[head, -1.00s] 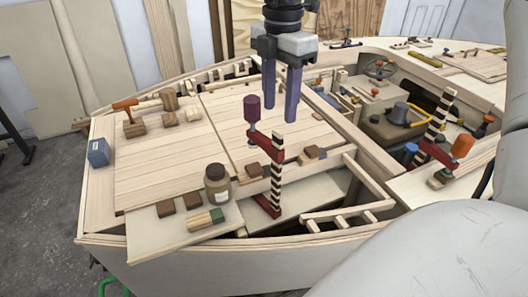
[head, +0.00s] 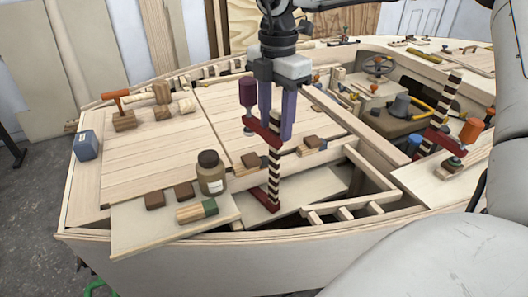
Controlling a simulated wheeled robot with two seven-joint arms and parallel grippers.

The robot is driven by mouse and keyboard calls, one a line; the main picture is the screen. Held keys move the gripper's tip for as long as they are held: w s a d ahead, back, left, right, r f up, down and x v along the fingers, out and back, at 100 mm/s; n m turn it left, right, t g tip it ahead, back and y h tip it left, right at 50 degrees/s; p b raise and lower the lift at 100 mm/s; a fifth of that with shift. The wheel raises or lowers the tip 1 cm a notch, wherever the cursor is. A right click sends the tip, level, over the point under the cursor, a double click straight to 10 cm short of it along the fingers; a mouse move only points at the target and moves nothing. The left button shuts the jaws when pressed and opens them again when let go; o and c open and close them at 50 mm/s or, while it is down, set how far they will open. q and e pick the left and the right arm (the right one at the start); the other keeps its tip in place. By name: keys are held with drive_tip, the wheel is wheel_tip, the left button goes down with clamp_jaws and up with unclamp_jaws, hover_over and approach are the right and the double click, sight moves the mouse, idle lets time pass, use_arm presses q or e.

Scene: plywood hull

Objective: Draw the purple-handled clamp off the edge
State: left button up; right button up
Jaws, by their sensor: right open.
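The purple-handled clamp (head: 275,165) stands upright at the near edge of the deck panel, its striped bar rising past the edge. Its purple handle (head: 246,90) is on the left of the bar, above the upper red jaw (head: 262,131). The lower red jaw (head: 265,198) sits below the panel's edge. My right gripper (head: 277,125) points down with its two purple-grey fingers apart, one on each side of the bar's top in the picture. It is open. I cannot tell whether a finger touches the bar. My left gripper is out of view.
Another clamp with an orange handle (head: 470,131) stands at the right. A blue box (head: 87,145) sits at the left edge. An open frame of slats (head: 345,205) lies right.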

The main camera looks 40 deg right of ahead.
drive_tip(key=c, duration=1)
clamp_jaws()
drive_tip(key=shift+s+a+b, duration=0.3)
drive_tip(key=shift+s+b, duration=0.2)
drive_tip(key=shift+s, duration=0.25)
drive_tip(key=shift+s+a+r, duration=0.1)
drive_tip(key=shift+s, duration=0.2)
drive_tip(key=shift+s+a, duration=0.1)
drive_tip(key=shift+s, duration=0.05)
drive_tip(key=shift+s+a+b, duration=0.25)
drive_tip(key=shift+s+b, duration=0.35)
drive_tip(key=shift+s, duration=0.3)
